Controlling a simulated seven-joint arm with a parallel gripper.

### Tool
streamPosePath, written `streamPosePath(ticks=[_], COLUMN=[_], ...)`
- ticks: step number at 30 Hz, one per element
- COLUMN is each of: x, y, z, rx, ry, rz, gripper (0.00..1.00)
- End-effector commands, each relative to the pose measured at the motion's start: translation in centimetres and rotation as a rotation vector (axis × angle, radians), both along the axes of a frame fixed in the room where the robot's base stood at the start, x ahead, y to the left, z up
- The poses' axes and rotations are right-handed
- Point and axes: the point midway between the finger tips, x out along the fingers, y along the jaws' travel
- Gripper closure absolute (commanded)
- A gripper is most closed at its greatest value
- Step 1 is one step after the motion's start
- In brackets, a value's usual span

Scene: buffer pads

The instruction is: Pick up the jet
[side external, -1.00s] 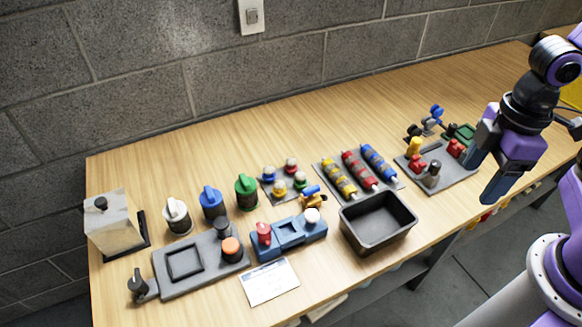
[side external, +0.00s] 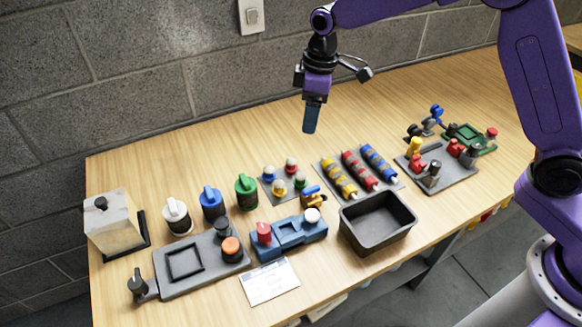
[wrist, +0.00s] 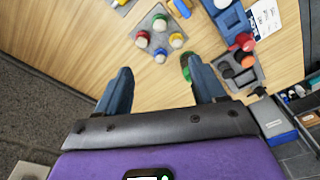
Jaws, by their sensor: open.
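I cannot tell for sure which item is the jet; no part is plainly marked as one. My gripper (side external: 311,128) is high above the back middle of the table, pointing down. In the wrist view its two fingers (wrist: 163,86) are apart with only bare wood between them. Below and in front of it is a small grey board (side external: 267,193) with red, yellow, green and white-topped knobs; the board also shows in the wrist view (wrist: 150,30). A green-topped bottle (side external: 246,192) stands left of it and is partly hidden by a finger in the wrist view.
White (side external: 177,217) and blue (side external: 212,204) topped bottles stand left. A grey fixture (side external: 180,285), a blue fixture (side external: 292,236) and an empty black bin (side external: 378,228) lie in front. Yellow, red and blue rollers (side external: 360,170) and a crowded grey plate (side external: 450,180) are right. The back is clear.

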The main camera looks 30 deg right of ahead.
Motion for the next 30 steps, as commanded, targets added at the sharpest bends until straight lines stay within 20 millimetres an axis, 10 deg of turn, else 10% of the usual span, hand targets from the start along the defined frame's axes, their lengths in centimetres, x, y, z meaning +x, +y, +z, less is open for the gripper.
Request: streamPosePath(ticks=[9,30], x=[5.6,6.7], y=[-0.4,0.5], z=[-3.0,-13.4], rx=[0.008,0.009], ry=[-0.012,-0.012], rz=[-0.020,-0.021], gripper=[0.31,0.31])
